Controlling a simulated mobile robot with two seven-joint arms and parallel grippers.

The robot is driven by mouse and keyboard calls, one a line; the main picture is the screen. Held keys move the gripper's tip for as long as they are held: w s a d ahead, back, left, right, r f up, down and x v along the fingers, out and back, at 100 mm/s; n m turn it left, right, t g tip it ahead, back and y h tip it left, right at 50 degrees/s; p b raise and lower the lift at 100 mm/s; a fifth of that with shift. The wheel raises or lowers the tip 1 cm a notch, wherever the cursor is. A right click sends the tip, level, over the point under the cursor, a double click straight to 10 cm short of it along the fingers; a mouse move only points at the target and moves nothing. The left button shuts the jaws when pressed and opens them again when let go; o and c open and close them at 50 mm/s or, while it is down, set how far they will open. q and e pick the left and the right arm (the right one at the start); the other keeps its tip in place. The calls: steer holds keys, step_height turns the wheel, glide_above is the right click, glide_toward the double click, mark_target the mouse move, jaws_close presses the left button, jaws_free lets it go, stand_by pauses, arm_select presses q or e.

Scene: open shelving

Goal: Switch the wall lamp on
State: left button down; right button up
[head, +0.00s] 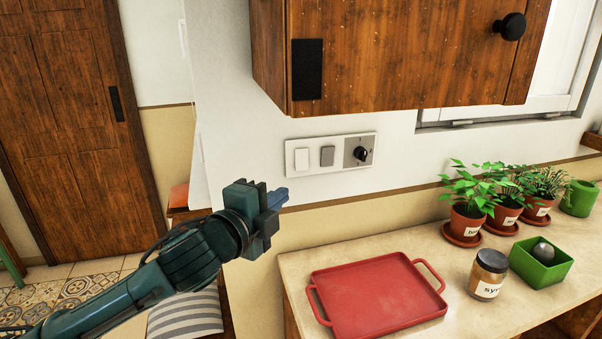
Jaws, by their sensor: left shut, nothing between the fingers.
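A white wall plate (315,169) is fixed to the wall below the wooden cabinet. It carries a white rocker switch (301,158) at the left, a grey rocker switch (327,155) in the middle and a black rotary knob (361,155) on a grey square at the right. No lamp shows in this view. My left gripper (280,197) is shut and empty, pointing right, below and left of the plate in the picture. It looks apart from the switches. My right gripper is not in view.
A wooden cabinet (400,50) overhangs the plate. On the counter (440,265) below are a red tray (370,295), a labelled jar (488,274), a green box (541,265), several potted herbs (467,220) and a green mug (578,198). The wall around the plate is clear.

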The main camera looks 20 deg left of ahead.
arm_select(q)
steer(key=w, duration=0.1)
steer(key=p, duration=0.2)
glide_toward(308, 167)
steer(key=w+d, duration=0.3)
steer(key=shift+w+a+f, duration=0.15)
steer(key=shift+w+a, duration=0.35)
steer(key=shift+w, duration=0.15)
steer(key=shift+w+a+f, duration=0.15)
steer(key=shift+w+a, duration=0.3)
steer(key=shift+w, duration=0.25)
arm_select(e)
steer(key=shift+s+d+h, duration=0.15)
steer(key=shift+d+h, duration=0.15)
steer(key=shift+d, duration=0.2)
